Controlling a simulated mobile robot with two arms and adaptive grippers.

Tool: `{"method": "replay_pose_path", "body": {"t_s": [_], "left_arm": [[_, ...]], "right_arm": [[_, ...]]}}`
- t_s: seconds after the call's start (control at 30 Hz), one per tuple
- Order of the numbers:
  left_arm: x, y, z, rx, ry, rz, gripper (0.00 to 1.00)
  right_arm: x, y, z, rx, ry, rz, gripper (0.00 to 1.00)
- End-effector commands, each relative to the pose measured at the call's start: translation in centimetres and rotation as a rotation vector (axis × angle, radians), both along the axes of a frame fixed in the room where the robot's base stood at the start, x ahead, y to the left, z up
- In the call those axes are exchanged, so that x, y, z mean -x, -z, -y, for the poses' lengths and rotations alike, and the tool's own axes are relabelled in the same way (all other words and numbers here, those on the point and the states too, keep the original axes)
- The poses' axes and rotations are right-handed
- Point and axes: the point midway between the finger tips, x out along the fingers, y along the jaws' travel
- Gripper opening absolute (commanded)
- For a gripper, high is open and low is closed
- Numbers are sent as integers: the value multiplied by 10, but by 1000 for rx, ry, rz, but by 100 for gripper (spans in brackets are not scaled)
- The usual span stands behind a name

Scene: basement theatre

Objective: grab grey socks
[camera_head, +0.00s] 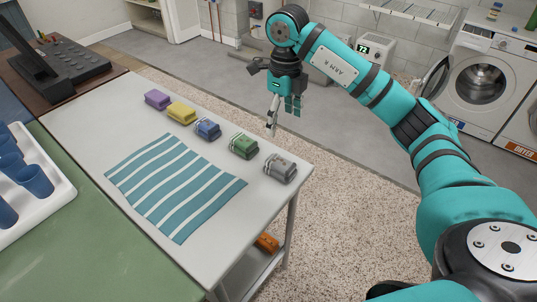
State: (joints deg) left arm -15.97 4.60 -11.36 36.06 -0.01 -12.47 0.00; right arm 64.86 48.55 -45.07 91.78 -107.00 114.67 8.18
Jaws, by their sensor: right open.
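The grey socks (281,167) lie as a folded bundle on the white table (90,115), near its right corner, at the end of a row of sock bundles. My right gripper (280,118) is open and empty, pointing down. It is above and beyond the table's far right edge, higher in the picture than the grey socks and apart from them. My left gripper is not in view.
Green (244,145), blue (207,128), yellow (181,113) and purple (157,99) socks continue the row. A striped teal cloth (175,186) lies in front. A white tray with blue cups (35,180) stands left. An orange item (267,242) is on the lower shelf.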

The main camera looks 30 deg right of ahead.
Motion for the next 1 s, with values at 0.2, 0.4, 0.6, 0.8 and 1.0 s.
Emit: {"method": "replay_pose_path", "body": {"t_s": [0.2,0.4,0.6,0.8,1.0], "left_arm": [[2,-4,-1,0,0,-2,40],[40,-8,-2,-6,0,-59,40],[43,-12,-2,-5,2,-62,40],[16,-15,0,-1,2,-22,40],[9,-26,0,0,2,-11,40]], "right_arm": [[2,27,3,8,4,-11,80],[3,71,2,6,3,-9,80],[2,107,1,6,3,-6,80],[1,122,1,6,2,-3,80],[1,146,-2,5,2,-8,80]]}}
